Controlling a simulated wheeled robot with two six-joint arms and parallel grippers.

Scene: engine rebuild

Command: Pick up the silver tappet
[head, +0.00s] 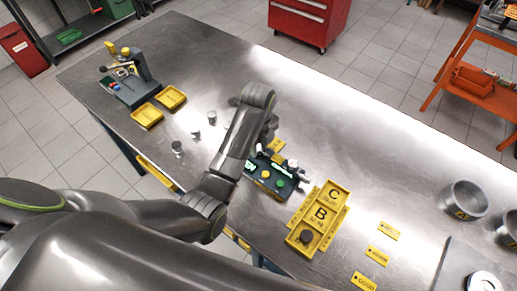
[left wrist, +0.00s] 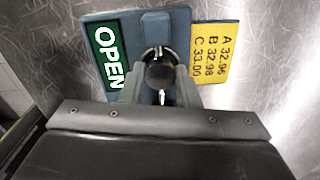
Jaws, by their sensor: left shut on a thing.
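My left gripper (left wrist: 160,88) is shut on a dark, shiny round piece (left wrist: 160,72) over the blue-grey fixture in the left wrist view. The piece looks like the silver tappet, but its sides are mostly hidden by the fingers. I cannot tell whether it touches the fixture. In the head view my left arm hides the fingertips and the piece. Small silver cylinders (head: 178,148) stand on the table to the left. My right gripper is not in view.
A yellow number card (left wrist: 214,52) lies by the fixture. Two yellow bins (head: 147,116) and a grey device (head: 140,90) stand far left. The back middle is clear.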

